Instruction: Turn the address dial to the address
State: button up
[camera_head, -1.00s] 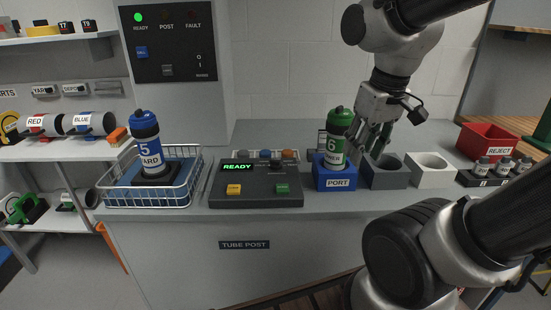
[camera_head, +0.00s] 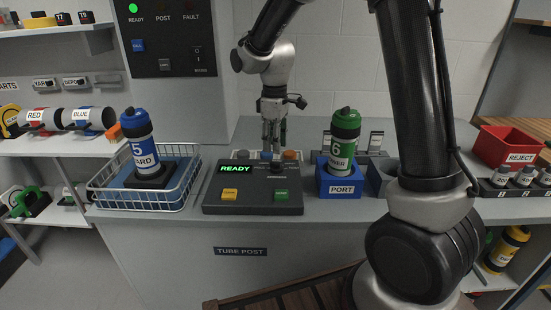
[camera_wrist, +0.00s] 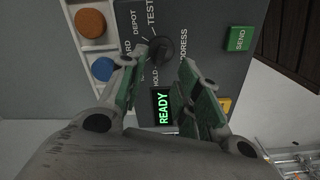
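The black address dial (camera_wrist: 161,48) is on the dark control panel (camera_head: 253,200), with the words TEST, DEPOT, HOLD and a partly hidden "ARD" around it in the wrist view. ADDRESS is printed beside it. I cannot tell surely which word its pointer faces. My gripper (camera_wrist: 166,70) is open above the panel, with its green-padded fingers spread to either side of the dial and nothing held. In the head view my gripper (camera_head: 272,150) hangs fingers down at the panel's back edge. The display (camera_head: 236,169) reads READY in green.
A green carrier (camera_head: 344,140) stands upright in the blue PORT block (camera_head: 338,180), right of the panel. A blue carrier (camera_head: 139,149) marked 5 stands in a wire basket (camera_head: 190,178) at left. A red REJECT bin (camera_head: 508,146) is far right.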

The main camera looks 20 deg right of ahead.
aim_at(275, 163)
notch_tip(275, 163, down, 6)
jog(key=shift+f, duration=0.1)
grip_shut()
